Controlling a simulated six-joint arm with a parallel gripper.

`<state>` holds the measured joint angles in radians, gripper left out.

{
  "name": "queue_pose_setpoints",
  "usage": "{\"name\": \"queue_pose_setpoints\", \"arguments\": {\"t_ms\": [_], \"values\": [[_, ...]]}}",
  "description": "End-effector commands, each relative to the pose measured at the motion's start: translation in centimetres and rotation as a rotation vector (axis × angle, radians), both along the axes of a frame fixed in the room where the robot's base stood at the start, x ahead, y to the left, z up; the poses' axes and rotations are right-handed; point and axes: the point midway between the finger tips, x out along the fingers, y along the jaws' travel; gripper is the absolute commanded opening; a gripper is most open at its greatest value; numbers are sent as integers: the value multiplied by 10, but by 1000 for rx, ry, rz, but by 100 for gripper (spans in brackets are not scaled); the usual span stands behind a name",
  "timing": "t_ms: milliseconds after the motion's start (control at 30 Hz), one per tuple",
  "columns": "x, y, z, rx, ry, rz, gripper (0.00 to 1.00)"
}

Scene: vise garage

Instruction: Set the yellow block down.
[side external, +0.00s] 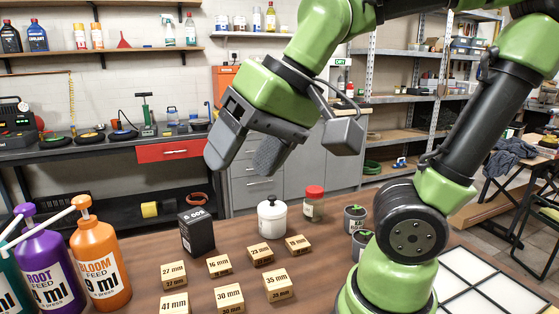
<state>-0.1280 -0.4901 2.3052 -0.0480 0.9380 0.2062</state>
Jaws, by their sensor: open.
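Several tan-yellow wooden blocks with black millimetre labels sit on the brown wooden table, such as the 27 mm block (173,274), the 23 mm block (261,255) and the 30 mm block (229,298). I cannot tell which of them is the task's yellow block; no block stands out as plainly yellow. My gripper (241,160) is open, its two grey fingers apart and pointing down. It hangs in the air well above the blocks, with nothing visible between the fingers.
A black box (196,232), a white lidded jar (271,217) and a red-capped jar (313,204) stand behind the blocks. Purple (50,268) and orange (101,262) pump bottles stand at left. Small pots (355,218) and a white gridded tray (485,285) are at right.

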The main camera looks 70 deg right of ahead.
Motion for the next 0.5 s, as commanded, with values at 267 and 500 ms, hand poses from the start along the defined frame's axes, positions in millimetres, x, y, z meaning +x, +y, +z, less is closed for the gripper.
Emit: {"name": "queue_pose_setpoints", "arguments": {"t_ms": [267,500], "values": [[-37,-20,-10,-72,-132,33,66],[-39,-20,-11,-76,-135,37,66]]}}
